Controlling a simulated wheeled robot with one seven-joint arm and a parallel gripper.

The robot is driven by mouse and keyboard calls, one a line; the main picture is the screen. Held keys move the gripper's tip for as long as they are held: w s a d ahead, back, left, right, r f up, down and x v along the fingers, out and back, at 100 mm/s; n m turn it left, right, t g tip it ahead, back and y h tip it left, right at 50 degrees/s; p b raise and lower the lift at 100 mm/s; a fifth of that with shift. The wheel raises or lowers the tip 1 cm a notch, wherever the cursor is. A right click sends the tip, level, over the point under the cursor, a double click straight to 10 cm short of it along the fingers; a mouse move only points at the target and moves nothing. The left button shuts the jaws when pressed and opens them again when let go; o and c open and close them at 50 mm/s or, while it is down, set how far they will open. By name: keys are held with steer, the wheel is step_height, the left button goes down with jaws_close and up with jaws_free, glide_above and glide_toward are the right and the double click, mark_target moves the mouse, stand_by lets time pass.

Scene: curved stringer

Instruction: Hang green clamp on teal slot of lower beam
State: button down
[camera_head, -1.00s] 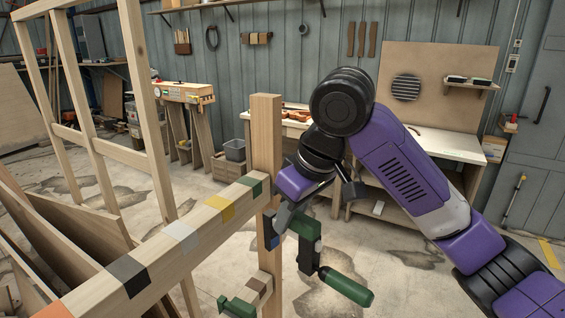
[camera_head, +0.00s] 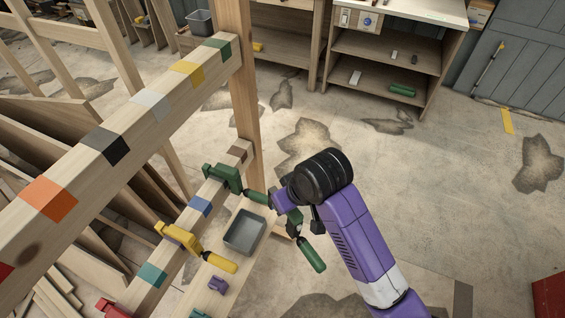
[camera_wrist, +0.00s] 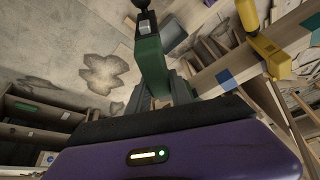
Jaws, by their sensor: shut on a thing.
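My gripper (camera_head: 288,204) is shut on a green clamp (camera_head: 295,222), whose green handle hangs down to the right. In the wrist view the held green clamp (camera_wrist: 152,62) stands between the fingers. The gripper is right of the lower beam (camera_head: 180,232), apart from it. The teal slot (camera_head: 152,274) is a bare band on the lower beam, between a yellow clamp (camera_head: 180,237) and a red clamp (camera_head: 112,308). Another green clamp (camera_head: 222,178) hangs on the lower beam beyond the blue band (camera_head: 201,206).
The upper beam (camera_head: 130,122) with coloured bands runs above and left of the lower one, meeting an upright post (camera_head: 241,90). A grey bin (camera_head: 245,232) and a small purple object (camera_head: 218,285) lie beside the lower beam. Floor to the right is clear.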

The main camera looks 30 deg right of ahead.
mark_target(289, 227)
steer(key=shift+m+h, duration=0.3)
steer(key=s+f, duration=0.1)
steer(key=f, duration=0.1)
steer(key=s+f, duration=0.1)
steer(key=f, duration=0.2)
steer(key=s+f, duration=0.2)
steer(key=f, duration=0.1)
steer(key=shift+a+f, duration=0.1)
steer(key=shift+a, duration=0.2)
steer(key=shift+w, duration=0.1)
steer(key=shift+w, duration=0.15)
